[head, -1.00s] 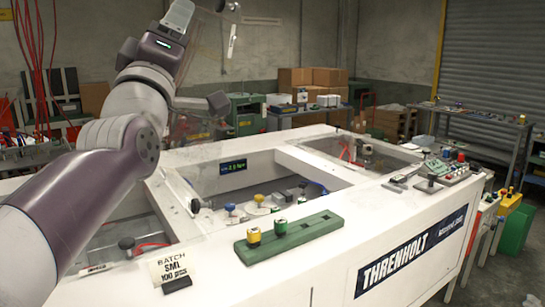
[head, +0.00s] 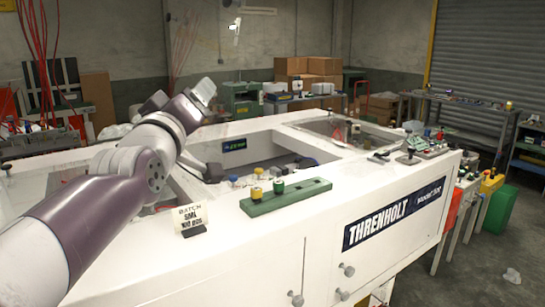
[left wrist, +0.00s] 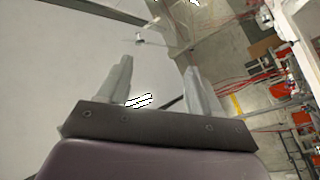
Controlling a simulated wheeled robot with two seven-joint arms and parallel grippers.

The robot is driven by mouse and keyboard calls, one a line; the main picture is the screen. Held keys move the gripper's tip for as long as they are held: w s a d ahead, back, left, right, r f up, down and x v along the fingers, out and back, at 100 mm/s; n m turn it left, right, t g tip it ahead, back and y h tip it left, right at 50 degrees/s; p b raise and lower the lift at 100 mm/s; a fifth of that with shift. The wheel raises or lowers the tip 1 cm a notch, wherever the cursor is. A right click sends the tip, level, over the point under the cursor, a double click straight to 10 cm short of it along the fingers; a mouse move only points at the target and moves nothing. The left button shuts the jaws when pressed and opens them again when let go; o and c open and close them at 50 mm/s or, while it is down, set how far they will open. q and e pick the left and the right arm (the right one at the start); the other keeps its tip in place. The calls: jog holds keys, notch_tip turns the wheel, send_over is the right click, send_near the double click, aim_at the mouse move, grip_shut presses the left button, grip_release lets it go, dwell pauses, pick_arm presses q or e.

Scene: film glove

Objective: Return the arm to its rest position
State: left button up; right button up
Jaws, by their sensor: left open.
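My left arm (head: 150,165) comes in from the left in the head view and bends upward over the left part of the white machine (head: 265,240). Its gripper cannot be made out clearly there. In the left wrist view my left gripper (left wrist: 158,68) is open, its two pale fingers apart with nothing held between them. A broad pale surface fills the left of that view, and the cluttered room shows tilted at the right. My right gripper is in no view.
A green block (head: 285,197) with a yellow and a green knob lies on the machine's front ledge, next to a batch card (head: 188,216). A grey bench (head: 465,125) stands at the back right. Cardboard boxes (head: 308,68) stand behind. Floor at the lower right is mostly clear.

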pick_arm(q)
jog(key=s+f+m+g, duration=0.1)
jog(key=f+m+g, duration=0.15)
jog(key=f, duration=0.75)
jog(key=s+a+f+m+g+y, duration=0.15)
jog(key=f+g, duration=0.25)
jog(key=f, duration=0.5)
jog(key=s+f+m+g+h, duration=0.1)
jog(key=s+f+g, duration=0.15)
jog(key=f, duration=0.75)
jog(key=s+a+f+m+g+y, duration=0.1)
jog(key=s+a+f+g, duration=0.2)
jog(key=s+f+g, duration=0.7)
jog(key=s+f, duration=0.9)
jog(key=f, duration=0.2)
jog(key=shift+a+f+y, duration=0.2)
jog(key=shift+y, duration=0.15)
jog(key=shift+r, duration=0.15)
